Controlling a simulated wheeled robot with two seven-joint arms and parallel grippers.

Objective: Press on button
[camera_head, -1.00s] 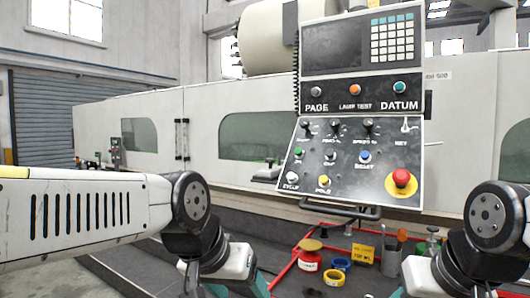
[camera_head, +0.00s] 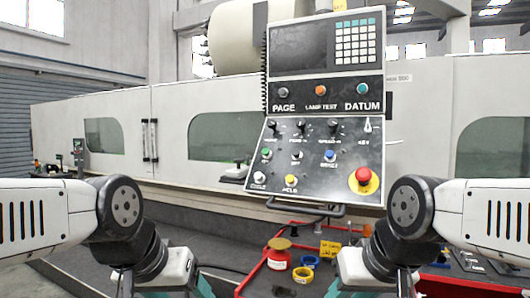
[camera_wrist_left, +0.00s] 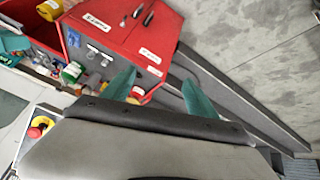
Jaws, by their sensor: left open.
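A control panel (camera_head: 322,150) stands ahead in the head view. Its lower face carries a green button (camera_head: 267,153), a blue button (camera_head: 330,155), a yellow button (camera_head: 291,180), a white button (camera_head: 260,176) and a big red knob (camera_head: 363,176) on a yellow base. An orange button (camera_head: 321,90) sits higher, above "LAMP TEST". My left gripper (camera_wrist_left: 160,92) is open and empty, its teal fingers apart in the left wrist view. In the head view both grippers are low, below the panel and apart from it. My right gripper's fingers are mostly cut off at the bottom edge.
A red tray (camera_head: 252,283) holds a red jar (camera_head: 279,260) and blue and yellow rings (camera_head: 306,268). A bar handle (camera_head: 305,209) juts below the panel. A long pale machine (camera_head: 110,115) stands behind. The air in front of the panel is clear.

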